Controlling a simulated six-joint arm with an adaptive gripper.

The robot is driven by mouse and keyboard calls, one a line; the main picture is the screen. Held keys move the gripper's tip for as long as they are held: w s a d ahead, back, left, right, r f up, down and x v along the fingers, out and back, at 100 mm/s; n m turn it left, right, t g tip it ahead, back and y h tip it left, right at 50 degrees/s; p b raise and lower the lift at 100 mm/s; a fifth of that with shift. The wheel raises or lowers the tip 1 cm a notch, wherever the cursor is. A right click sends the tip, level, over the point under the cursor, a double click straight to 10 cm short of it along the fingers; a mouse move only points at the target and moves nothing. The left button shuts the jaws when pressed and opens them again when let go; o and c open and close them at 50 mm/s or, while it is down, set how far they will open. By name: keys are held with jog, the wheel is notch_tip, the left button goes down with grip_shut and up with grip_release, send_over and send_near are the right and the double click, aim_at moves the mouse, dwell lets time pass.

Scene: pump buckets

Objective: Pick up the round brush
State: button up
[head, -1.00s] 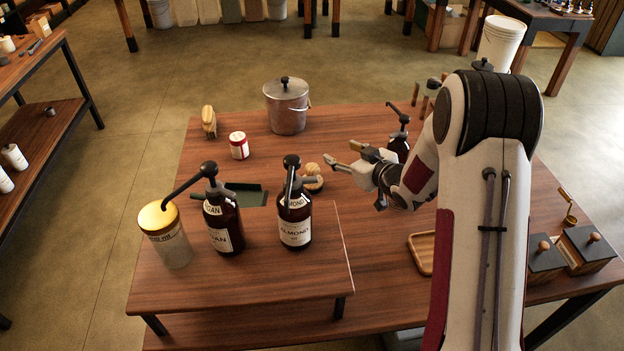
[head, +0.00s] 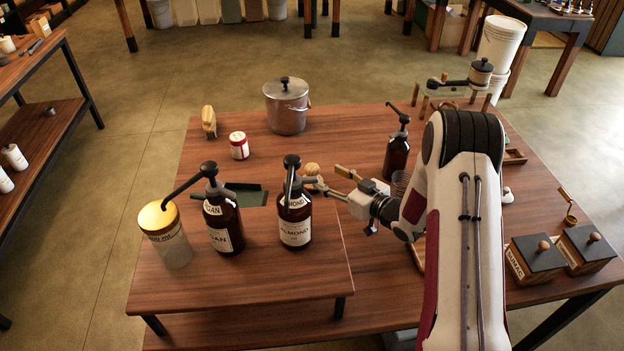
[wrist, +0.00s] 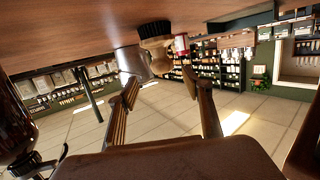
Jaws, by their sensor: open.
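The round brush (head: 313,169) stands on the wooden table just right of the almond pump bottle, which hides part of it in the head view. Its pale wooden knob shows there. In the wrist view, which is upside down, the brush (wrist: 156,40) has dark bristles against the tabletop and a tan wooden body and knob. My gripper (head: 331,177) is open and empty, its fingers pointing left at the brush. In the wrist view the open fingers (wrist: 160,83) lie either side of the brush's line, with the brush beyond the tips. I see no contact.
The almond bottle (head: 295,222) and another pump bottle (head: 224,228) stand on a raised shelf at front left, beside a gold-lidded jar (head: 170,245). A metal pot (head: 287,108) and red-and-white can (head: 239,146) stand behind. A dark pump bottle (head: 396,157) is close behind my arm.

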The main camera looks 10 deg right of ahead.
aim_at(317, 171)
jog(key=shift+a, duration=0.1)
jog(key=shift+x, duration=1.25)
jog(key=shift+w, duration=0.1)
jog(key=shift+x, duration=2.5)
jog(key=shift+a+r, duration=0.1)
jog(key=shift+a, duration=0.1)
jog(key=c, duration=1.2)
